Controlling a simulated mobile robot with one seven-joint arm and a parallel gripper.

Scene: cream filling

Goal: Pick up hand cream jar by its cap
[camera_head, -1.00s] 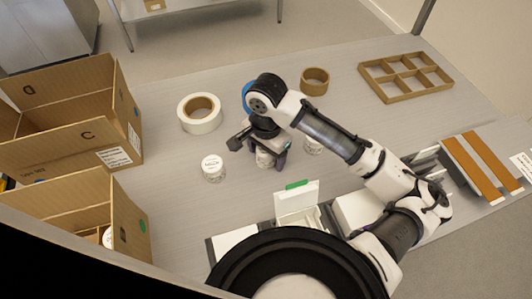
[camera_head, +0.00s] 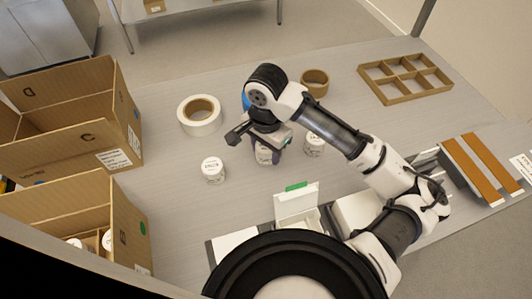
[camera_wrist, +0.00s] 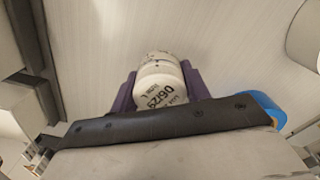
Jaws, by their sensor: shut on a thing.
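My gripper (camera_head: 268,149) is shut on a white hand cream jar (camera_head: 264,156) near the middle of the table. In the wrist view the jar (camera_wrist: 161,80) sits between my two purple fingertips (camera_wrist: 160,90), with black printed date text on its cap facing the camera. The jar's lower part shows below the gripper in the head view. Whether its base touches the table is hard to tell. Another white jar (camera_head: 213,170) stands to the left of the gripper. A further jar (camera_head: 314,145) stands to the right, partly behind my arm.
Open cardboard boxes (camera_head: 62,142) stand at the left, the nearer one (camera_head: 128,225) with jars inside. Tape rolls (camera_head: 185,118) (camera_head: 315,82) lie behind the gripper. A divided tray (camera_head: 392,93) is at back right. An open white box (camera_head: 297,205) stands in front.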

